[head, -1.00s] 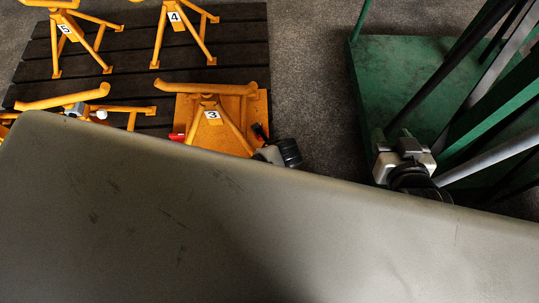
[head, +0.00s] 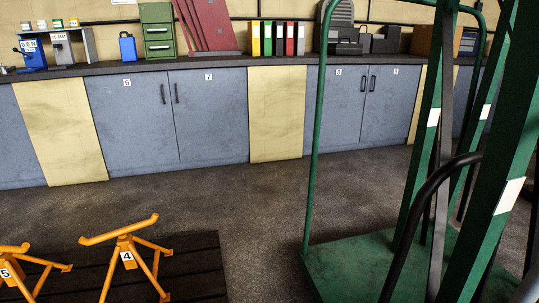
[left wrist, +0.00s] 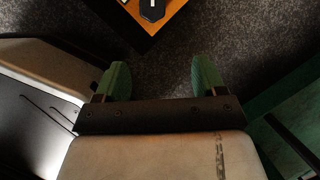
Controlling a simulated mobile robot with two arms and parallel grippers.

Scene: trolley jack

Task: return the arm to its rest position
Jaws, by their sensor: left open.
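My left gripper (left wrist: 157,82) shows in the left wrist view. Its two green-padded fingers stand wide apart with only dark floor between them, so it is open and empty. An orange block with a black piece on it (left wrist: 152,12) lies beyond the fingertips at the top of that view, apart from them. Neither gripper nor arm can be made out in the head view. My right gripper is in neither current view. I see no trolley jack in the current frames.
Orange jack stand 4 (head: 125,255) and part of stand 5 (head: 15,270) are at lower left on dark boards (head: 195,265). A green trolley (head: 340,265) with tall posts blocks the right. Grey cabinets (head: 205,115) line the back. Floor between is clear.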

